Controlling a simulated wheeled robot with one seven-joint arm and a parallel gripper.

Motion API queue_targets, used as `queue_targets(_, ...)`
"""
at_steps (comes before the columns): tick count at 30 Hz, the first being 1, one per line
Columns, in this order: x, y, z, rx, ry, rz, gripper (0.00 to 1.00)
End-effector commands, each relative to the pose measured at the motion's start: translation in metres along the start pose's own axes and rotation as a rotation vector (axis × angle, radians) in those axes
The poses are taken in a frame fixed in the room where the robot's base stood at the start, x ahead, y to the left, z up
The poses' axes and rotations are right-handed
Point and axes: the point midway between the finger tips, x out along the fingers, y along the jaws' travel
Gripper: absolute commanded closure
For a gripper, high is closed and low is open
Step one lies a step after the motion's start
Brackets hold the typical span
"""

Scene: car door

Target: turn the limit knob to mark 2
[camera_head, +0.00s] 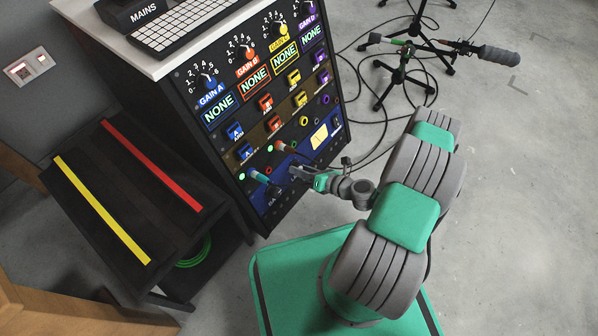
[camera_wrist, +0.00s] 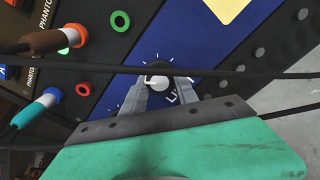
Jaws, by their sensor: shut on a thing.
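The limit knob (camera_wrist: 158,78) is a small dark round knob with a whitish face, on the blue panel strip in the wrist view. White tick marks surround it, and the partly covered "LI…" label is beside it. The numbers and the exact pointer direction are too small to read. My gripper (camera_wrist: 159,87) is shut on the knob, one grey finger on each side. In the head view my gripper (camera_head: 298,172) is at the lower part of the rack front, and the knob is hidden there.
A dark cable (camera_wrist: 230,72) crosses in front of the fingers. A teal plug (camera_wrist: 38,107) and a brown plug (camera_wrist: 50,40) stick out left of the knob. The rack (camera_head: 215,140) carries several gain knobs higher up. A black stool (camera_head: 95,215) stands at left.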

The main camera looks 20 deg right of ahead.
Motion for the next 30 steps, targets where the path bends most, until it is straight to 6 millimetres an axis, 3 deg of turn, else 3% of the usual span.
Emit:
queue_targets(1, 0.0010, 0.0007, -0.0072, 0.047, 0.010, 0.003, 1.00)
queue_targets(15, 0.0011, 0.0030, -0.0070, 0.458, 0.012, 0.021, 1.00)
queue_targets(30, 0.0009, 0.0048, -0.0070, 0.647, 0.014, 0.030, 1.00)
